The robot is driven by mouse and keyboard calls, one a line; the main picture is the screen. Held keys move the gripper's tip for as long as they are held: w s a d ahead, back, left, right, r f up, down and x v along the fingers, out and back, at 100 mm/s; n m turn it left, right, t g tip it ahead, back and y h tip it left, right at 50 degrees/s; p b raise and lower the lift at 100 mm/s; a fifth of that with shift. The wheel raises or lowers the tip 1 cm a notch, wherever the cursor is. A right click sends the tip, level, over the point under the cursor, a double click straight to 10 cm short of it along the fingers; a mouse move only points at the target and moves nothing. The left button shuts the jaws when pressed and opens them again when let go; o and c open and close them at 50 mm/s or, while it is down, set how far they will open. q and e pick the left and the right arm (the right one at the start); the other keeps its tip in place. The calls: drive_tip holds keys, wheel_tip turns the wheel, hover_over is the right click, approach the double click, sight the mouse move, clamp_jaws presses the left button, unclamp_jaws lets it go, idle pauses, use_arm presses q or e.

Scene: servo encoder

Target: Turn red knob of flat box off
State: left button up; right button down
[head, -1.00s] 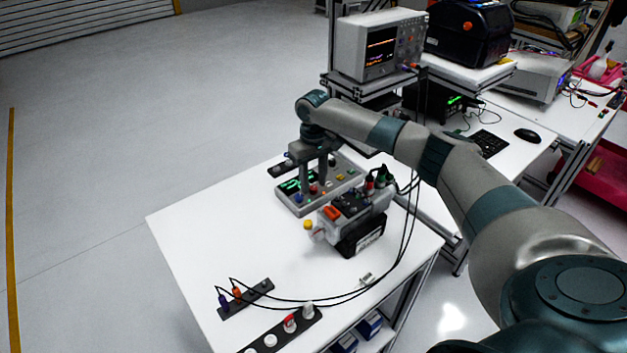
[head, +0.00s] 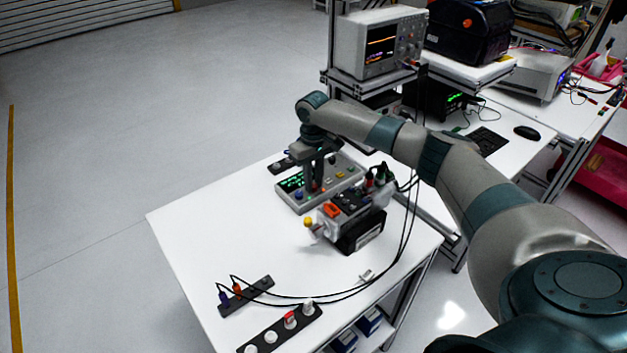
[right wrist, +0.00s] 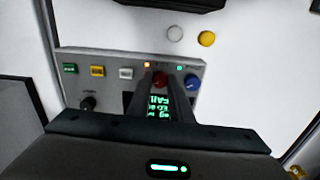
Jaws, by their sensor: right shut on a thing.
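The flat box (head: 345,182) is a low grey panel on the white table, with a green-lit display, coloured buttons and knobs. Its red knob (right wrist: 160,79) shows between the fingertips in the right wrist view, beside the blue knob (right wrist: 192,82). My right gripper (head: 315,187) reaches down onto the box from above, and it also shows in the right wrist view (right wrist: 162,80). Its two fingers are shut on the red knob and partly cover it and the display. The knob's exact turn angle cannot be read. My left gripper is out of view.
A dark device with an orange top part (head: 360,232) stands close in front of the flat box. Black cables run from it to a socket strip (head: 246,298). Another strip with white and red knobs (head: 282,330) lies at the front edge. The table's left side is clear.

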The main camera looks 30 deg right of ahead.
drive_tip(key=shift+r, duration=0.1)
drive_tip(key=shift+n+p, duration=0.8)
drive_tip(key=shift+n, duration=0.5)
drive_tip(key=n+p, duration=0.1)
drive_tip(key=n, duration=0.1)
drive_tip(key=shift+n, duration=0.3)
drive_tip(key=n, duration=0.2)
drive_tip(key=shift+n+p, duration=0.3)
drive_tip(key=shift+w+n, duration=0.1)
drive_tip(key=shift+n, duration=1.8)
drive_tip(key=c, duration=1.6)
unclamp_jaws()
